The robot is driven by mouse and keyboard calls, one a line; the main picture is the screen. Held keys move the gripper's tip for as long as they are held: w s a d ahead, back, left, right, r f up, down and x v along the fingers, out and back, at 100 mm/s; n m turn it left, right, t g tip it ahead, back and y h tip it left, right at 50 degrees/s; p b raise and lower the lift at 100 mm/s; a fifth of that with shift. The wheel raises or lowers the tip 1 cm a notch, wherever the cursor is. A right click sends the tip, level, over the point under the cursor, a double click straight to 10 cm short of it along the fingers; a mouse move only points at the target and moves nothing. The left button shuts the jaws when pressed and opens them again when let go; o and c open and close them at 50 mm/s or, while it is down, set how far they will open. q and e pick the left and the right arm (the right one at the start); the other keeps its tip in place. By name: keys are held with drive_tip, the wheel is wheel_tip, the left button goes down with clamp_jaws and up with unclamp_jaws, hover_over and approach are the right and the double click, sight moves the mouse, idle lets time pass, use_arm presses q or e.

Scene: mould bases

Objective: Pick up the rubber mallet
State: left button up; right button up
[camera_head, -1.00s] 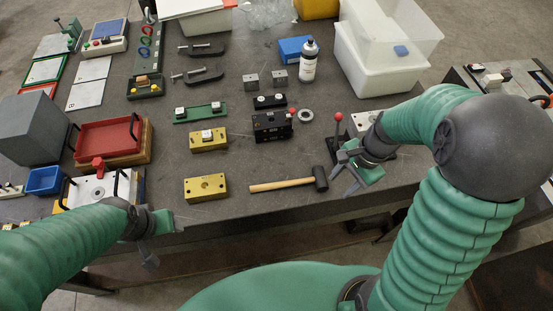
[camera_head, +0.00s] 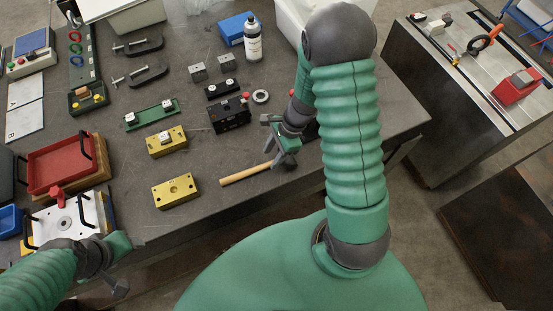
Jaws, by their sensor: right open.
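The rubber mallet lies on the dark grey table, its light wooden handle (camera_head: 246,174) pointing left toward the yellow blocks. Its dark head is largely hidden by my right gripper (camera_head: 272,138). My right gripper is open, with its fingers over or beside the head end. I cannot tell whether they touch the mallet. My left gripper (camera_head: 122,264) is at the lower left by the table's front edge, away from the mallet. Its opening is not clear from this angle.
A yellow block (camera_head: 176,191) lies left of the handle. A black block (camera_head: 230,116) and a metal ring (camera_head: 260,96) lie behind it. A white bottle (camera_head: 253,40) stands farther back. A red tray (camera_head: 64,165) is at left. Bare tabletop surrounds the handle.

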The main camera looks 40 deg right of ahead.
sight(267, 163)
drive_tip(key=x, duration=0.3)
drive_tip(key=shift+s+d, duration=0.1)
drive_tip(key=shift+s, duration=0.05)
drive_tip(key=shift+f, duration=0.35)
drive_tip(key=shift+a, duration=0.55)
drive_tip(key=c, duration=0.6)
clamp_jaws()
